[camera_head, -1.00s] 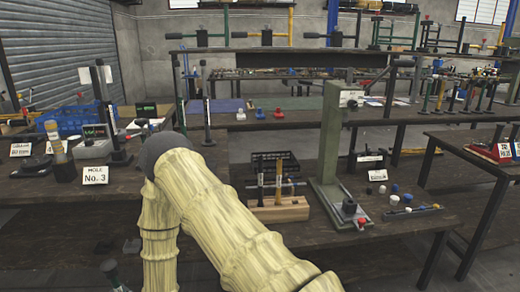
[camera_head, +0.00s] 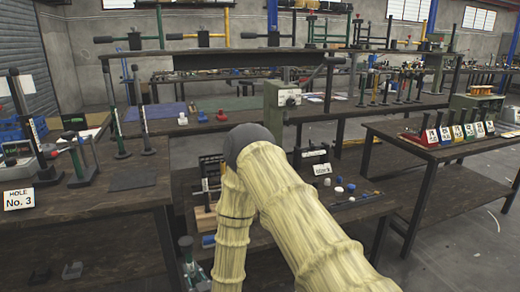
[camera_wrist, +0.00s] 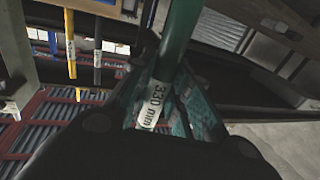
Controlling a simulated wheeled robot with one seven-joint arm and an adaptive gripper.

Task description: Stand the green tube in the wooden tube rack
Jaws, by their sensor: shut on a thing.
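The green tube (camera_wrist: 180,38) runs up the wrist view, with a white "330 mm" label (camera_wrist: 154,103) low on it. My gripper (camera_wrist: 163,82) is shut on this tube; its dark body covers the bottom of that view. The wooden tube rack (camera_head: 203,220) shows in the head view as a pale block on the lower bench, partly hidden behind my arm. In the wrist view a yellow tube (camera_wrist: 70,45) and a dark grey tube (camera_wrist: 97,50) are at upper left, apart from the green tube. The green tube's ends are not clear.
A green-grey press (camera_head: 283,110) stands behind my arm. White and blue caps (camera_head: 340,190) lie on the bench to its right. A left bench bears the "HOLE No. 3" card (camera_head: 18,198) and lever tools. A right bench (camera_head: 415,137) has a floor gap before it.

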